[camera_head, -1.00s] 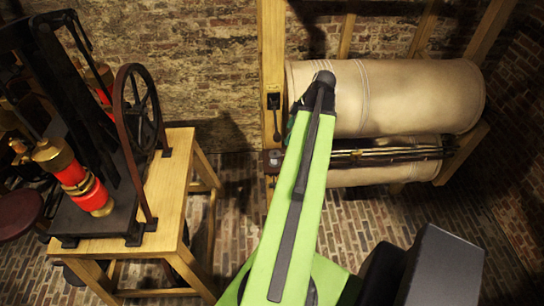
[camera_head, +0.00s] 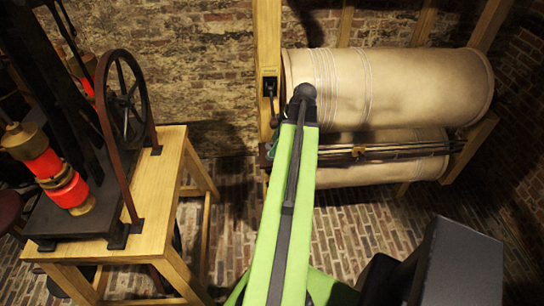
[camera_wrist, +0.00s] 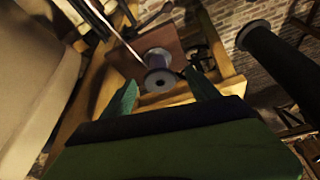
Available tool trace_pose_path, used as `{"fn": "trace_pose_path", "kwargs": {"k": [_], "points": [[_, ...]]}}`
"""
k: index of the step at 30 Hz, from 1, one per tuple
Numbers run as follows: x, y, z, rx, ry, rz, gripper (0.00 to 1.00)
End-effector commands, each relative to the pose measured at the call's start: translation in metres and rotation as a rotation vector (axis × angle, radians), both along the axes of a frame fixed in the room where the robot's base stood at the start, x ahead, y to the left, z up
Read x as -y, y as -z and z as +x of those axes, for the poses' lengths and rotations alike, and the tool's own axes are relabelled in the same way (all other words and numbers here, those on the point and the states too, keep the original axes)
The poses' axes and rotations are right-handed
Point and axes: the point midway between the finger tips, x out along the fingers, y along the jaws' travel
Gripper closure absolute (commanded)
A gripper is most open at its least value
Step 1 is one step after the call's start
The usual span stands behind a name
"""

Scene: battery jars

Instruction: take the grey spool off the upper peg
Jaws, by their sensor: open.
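The grey spool (camera_wrist: 159,80) shows in the wrist view with its round flange and dark centre hole facing the camera. It sits on a wooden frame in front of a reddish-brown plate (camera_wrist: 147,50); its peg is hidden behind it. My gripper (camera_wrist: 161,87) is open, with one green finger on each side of the spool in the picture. I cannot tell whether either finger touches it. A second round grey piece (camera_wrist: 153,12) shows farther up. In the head view, the teal fingers (camera_head: 276,143) show beside the wooden post, and my arm hides the spool.
In the head view, large cream rollers (camera_head: 400,88) stand in a wooden frame (camera_head: 267,40) at the right. A machine with a dark wheel (camera_head: 125,105) stands on a wooden table (camera_head: 160,215) at left. Brick floor (camera_head: 235,200) is clear between. A dark cylinder (camera_wrist: 280,65) fills the wrist view's right.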

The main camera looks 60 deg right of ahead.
Motion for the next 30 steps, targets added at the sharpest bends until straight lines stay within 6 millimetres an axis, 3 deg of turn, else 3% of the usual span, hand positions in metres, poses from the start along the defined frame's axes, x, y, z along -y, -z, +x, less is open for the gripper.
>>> {"fn": "trace_pose_path", "kwargs": {"k": [1,6,13,28,30], "points": [[-0.001,0.017,0.002,0.0,-0.001,0.0,0.3],[-0.005,0.041,0.011,0.0,0.0,0.001,0.3],[-0.005,0.038,0.012,0.0,0.001,0.0,0.3],[-0.005,0.038,0.011,0.0,0.001,0.0,0.94],[-0.005,0.038,0.011,0.0,0.002,0.001,0.95]]}}
